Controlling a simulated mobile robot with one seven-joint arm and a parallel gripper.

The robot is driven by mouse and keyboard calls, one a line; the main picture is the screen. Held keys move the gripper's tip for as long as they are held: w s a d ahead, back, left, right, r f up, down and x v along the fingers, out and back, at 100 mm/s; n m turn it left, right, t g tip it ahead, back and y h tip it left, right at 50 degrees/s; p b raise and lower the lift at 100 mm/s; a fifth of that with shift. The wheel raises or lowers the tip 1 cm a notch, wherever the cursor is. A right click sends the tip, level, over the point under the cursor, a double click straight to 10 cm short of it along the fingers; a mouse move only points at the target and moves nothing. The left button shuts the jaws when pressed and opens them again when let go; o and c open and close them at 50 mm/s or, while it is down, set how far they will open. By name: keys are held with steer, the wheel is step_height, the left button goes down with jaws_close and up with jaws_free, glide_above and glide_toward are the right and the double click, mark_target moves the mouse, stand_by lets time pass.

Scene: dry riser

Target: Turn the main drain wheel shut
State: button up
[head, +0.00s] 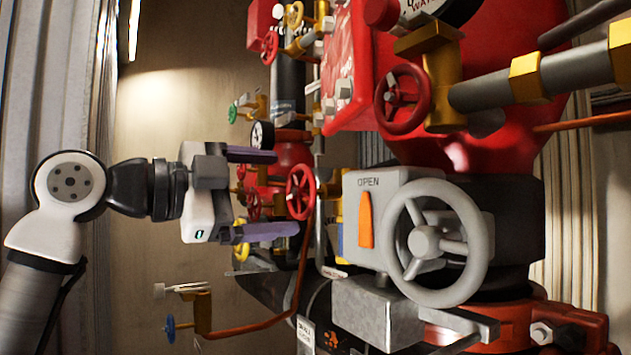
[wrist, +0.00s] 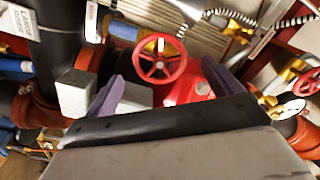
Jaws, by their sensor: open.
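A red handwheel (head: 300,192) with spokes stands just beyond my gripper's fingertips in the head view. In the wrist view the red wheel (wrist: 160,60) shows between and beyond the two fingers, its face turned toward the camera. No label on it is readable, so I cannot confirm it is the main drain wheel. My gripper (head: 284,193) is open and empty, with purple fingers above and below the wheel's level; whether they overlap its rim in depth is unclear. The fingers (wrist: 162,78) also show in the wrist view, spread apart.
A large grey handwheel (head: 434,243) beside an "OPEN" indicator (head: 366,218) stands right. Another red wheel (head: 403,98) is on a brass valve above. A copper pipe (head: 258,325) and a blue wheel (head: 170,327) lie below. Free room lies left, before the wall.

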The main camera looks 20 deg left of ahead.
mark_target(296, 191)
steer(key=p+x, duration=0.2)
steer(key=x, duration=0.5)
steer(key=shift+w+d, duration=0.15)
steer(key=c, duration=1)
